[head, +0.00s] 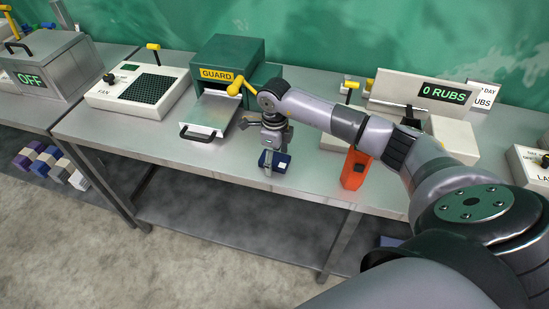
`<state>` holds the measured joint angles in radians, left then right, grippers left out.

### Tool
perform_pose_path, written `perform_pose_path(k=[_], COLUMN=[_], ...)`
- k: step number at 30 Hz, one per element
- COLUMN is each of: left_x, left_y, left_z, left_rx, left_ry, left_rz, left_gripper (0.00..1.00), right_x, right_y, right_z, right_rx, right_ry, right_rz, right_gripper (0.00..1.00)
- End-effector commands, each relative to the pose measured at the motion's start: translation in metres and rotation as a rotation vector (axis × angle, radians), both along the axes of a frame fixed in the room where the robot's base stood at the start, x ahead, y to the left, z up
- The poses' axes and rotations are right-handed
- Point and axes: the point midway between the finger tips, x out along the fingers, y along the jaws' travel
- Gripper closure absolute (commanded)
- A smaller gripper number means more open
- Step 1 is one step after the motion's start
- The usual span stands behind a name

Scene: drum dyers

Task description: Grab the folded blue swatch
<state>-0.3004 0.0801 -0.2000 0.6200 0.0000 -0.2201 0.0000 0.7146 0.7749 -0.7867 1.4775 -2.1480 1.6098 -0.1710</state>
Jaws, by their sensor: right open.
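The folded blue swatch (283,168) is small and dark blue with a pale patch on its top. It lies near the front edge of the steel table, right of the metal tray. My right gripper (271,157) points down at the swatch, and its open fingers are at or just over it. The fingers hide part of the swatch, and I cannot tell whether they touch it. My left gripper is not in view.
Left of the gripper is a green machine marked GUARD (228,62) with a metal tray (207,115) and a yellow crank. An orange object (355,170) stands at the table's front edge, right of the swatch. The rub counter (420,93) is behind it. A fan box (140,90) stands left.

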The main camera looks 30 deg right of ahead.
Motion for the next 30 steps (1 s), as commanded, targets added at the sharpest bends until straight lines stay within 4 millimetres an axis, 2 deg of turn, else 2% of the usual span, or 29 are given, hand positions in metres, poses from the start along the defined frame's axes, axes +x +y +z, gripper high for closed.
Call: perform_pose_path(k=[5,27,30], left_x=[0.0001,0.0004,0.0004], left_y=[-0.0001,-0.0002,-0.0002], left_z=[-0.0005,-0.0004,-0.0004], left_rx=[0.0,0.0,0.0], left_ry=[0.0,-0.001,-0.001], left_rz=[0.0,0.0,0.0], left_gripper=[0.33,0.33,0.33], right_x=[0.0002,0.0004,0.0004], right_y=[0.0002,0.0,-0.0001], right_z=[-0.0005,0.0002,0.0003], right_rx=[0.001,0.0,0.0], right_ry=[-0.001,-0.001,-0.001], right_rz=[0.0,0.0,0.0], right_gripper=[0.28,0.77,0.78])
